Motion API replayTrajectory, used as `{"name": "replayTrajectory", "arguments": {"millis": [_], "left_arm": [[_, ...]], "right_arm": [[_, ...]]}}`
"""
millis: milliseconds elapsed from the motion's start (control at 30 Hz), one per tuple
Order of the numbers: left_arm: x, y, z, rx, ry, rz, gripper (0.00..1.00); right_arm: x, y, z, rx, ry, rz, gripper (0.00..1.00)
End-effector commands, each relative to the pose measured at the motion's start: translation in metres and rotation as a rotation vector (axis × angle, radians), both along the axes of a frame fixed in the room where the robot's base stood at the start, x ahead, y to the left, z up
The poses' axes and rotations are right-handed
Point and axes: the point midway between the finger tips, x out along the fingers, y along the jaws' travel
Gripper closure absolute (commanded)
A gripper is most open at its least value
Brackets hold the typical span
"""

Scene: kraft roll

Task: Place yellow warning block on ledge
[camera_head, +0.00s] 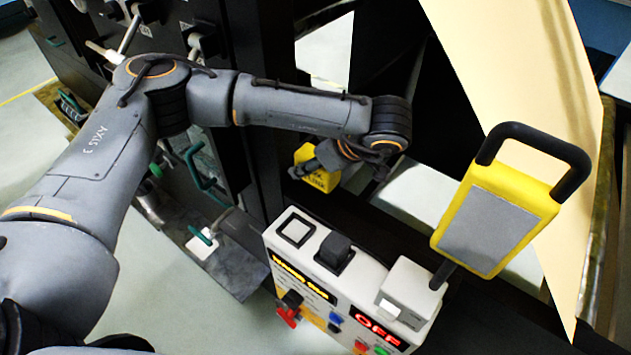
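The yellow warning block (321,178) is small, with dark markings on its face. It is at the fingers of my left gripper (308,169), which reaches in from the left and points down and left. The dark fingers lie against the block, and it appears held above the dark machine ledge (351,207), behind the control box. The wrist hides part of the block's upper right side. I cannot tell whether the block touches any surface. My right gripper is not in view.
A white control box (325,268) with buttons and a lit OFF display stands in front. A yellow paddle with a black handle (493,232) rises at its right. Tan kraft paper (510,60) hangs at the right. Black machine panels with levers stand behind my arm.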

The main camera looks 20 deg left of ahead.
Motion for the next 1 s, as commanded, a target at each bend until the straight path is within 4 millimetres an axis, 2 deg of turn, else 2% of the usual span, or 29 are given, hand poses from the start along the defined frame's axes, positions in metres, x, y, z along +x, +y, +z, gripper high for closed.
{"name": "replayTrajectory", "arguments": {"millis": [100,300,433,567,700,933,967,1000], "left_arm": [[-0.001,0.0,-0.019,0.001,0.003,0.001,0.93],[0.0,0.0,-0.037,0.001,0.0,0.001,0.93],[-0.001,0.0,-0.053,0.002,0.002,0.001,0.93],[0.0,0.0,-0.068,0.001,0.0,0.0,0.93],[0.0,0.0,-0.071,0.0,-0.004,0.0,0.93],[0.0,0.0,-0.076,0.0,-0.002,-0.001,0.93],[0.0,0.0,-0.074,0.0,-0.002,-0.001,0.54],[0.0,0.0,-0.074,0.0,-0.002,-0.001,0.46]], "right_arm": [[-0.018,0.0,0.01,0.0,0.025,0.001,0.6],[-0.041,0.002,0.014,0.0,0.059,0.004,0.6],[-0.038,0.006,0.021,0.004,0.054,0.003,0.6],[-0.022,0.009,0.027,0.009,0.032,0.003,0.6],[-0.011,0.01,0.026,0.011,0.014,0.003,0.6],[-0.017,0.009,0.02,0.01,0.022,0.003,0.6],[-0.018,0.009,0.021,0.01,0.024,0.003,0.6],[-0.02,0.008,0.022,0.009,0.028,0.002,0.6]]}}
